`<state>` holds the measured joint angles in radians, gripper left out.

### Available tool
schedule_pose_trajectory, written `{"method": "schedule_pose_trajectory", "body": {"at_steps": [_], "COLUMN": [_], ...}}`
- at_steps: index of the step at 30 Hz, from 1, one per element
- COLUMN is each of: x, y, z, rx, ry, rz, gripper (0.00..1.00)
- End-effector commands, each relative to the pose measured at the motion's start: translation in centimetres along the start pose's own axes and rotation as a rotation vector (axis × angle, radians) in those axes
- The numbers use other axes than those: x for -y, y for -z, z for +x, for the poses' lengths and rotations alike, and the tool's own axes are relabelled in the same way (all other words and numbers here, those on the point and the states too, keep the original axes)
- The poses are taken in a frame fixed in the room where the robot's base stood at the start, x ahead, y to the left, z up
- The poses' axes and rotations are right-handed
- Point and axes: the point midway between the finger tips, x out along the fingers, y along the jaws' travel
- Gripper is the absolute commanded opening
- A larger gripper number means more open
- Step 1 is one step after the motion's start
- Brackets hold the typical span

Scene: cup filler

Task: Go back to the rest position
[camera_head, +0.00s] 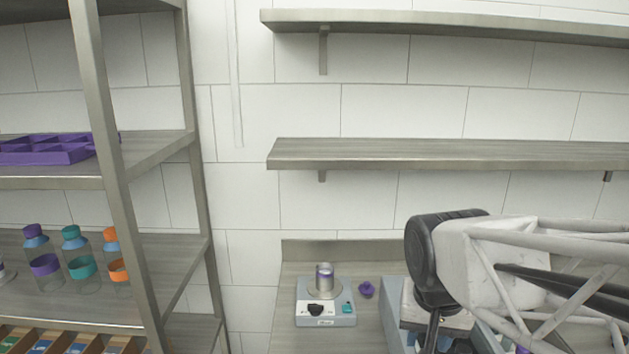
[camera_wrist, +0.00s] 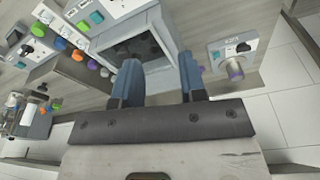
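My gripper (camera_wrist: 158,72) shows in the wrist view with its two blue-grey fingers apart and nothing between them. In the head view my pale arm reaches in from the right, and the fingers cannot be made out clearly there. A small white-and-blue device (camera_head: 326,312) stands on the counter, left of my arm. A cup with a purple band (camera_head: 324,275) stands upright on its round plate. My gripper is apart from both. The device (camera_wrist: 226,46) also shows at the upper right of the wrist view.
A purple cap (camera_head: 366,289) lies on the counter right of the device. A grey box-like machine (camera_head: 392,302) is under my arm. A metal shelf rack (camera_head: 122,180) with several bottles stands at left. A wall shelf (camera_head: 440,153) runs above my arm.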

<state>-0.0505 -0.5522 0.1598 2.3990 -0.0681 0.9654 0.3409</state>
Motion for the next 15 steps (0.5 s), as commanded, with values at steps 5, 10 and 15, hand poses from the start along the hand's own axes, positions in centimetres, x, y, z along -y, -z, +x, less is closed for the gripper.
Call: {"method": "schedule_pose_trajectory", "body": {"at_steps": [5, 10, 15], "x": [-1.8, -2.5, -2.7], "y": [-3.6, -5.2, -5.6], "z": [-0.2, -0.1, 0.0], "rx": [-0.032, -0.05, -0.054], "ry": [0.03, 0.043, 0.045], "rz": [-0.139, -0.214, -0.233], "gripper": [0.38, 0.38, 0.38]}}
